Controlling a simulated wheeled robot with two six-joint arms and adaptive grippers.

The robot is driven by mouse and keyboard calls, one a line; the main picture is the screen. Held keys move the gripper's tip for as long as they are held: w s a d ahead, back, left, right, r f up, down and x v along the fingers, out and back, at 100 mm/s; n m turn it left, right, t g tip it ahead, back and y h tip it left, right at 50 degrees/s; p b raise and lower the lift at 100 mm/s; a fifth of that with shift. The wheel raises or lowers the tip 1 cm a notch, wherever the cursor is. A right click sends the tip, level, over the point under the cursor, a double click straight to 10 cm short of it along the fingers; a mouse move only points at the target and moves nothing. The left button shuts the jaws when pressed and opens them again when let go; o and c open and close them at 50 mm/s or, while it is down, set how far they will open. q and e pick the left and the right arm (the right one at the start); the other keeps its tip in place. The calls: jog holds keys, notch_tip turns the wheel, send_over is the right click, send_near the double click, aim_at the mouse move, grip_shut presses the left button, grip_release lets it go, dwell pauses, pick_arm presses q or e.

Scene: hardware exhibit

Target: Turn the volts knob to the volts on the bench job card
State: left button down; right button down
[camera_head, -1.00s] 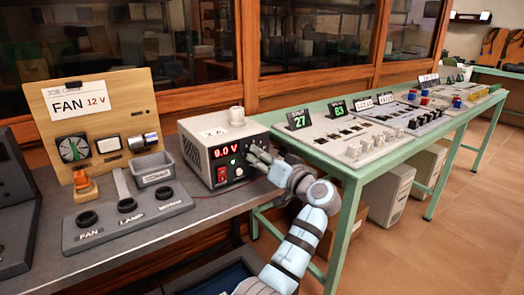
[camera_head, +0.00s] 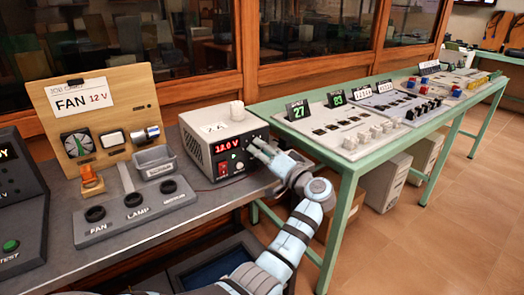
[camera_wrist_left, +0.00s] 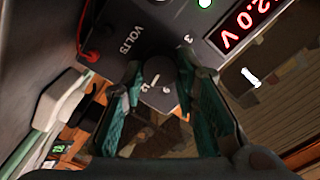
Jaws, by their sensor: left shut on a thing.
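The job card (camera_head: 83,98) on the wooden board reads FAN 12 V. The power supply (camera_head: 218,138) stands on the grey bench, and its red display (camera_head: 228,144) reads 12.0 V. My left gripper (camera_head: 258,151) is at the right of its front panel. In the left wrist view the volts knob (camera_wrist_left: 158,74) sits between the fingers of my left gripper (camera_wrist_left: 160,82), below the VOLTS lettering, and the fingers are closed on it. The display shows there in part, ending in 2.0 V. My right gripper is in no view.
A grey base (camera_head: 136,212) with FAN, LAMP and a third socket lies in front of the board. A small grey bin (camera_head: 154,162) stands behind it. A green-framed table (camera_head: 345,168) with switch panels is to the right.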

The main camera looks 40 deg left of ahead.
pick_arm(q)
jog(key=c, duration=1.3)
grip_release()
jog(key=v, duration=0.7)
jog(key=shift+s+d, duration=0.1)
jog(key=shift+d, duration=0.2)
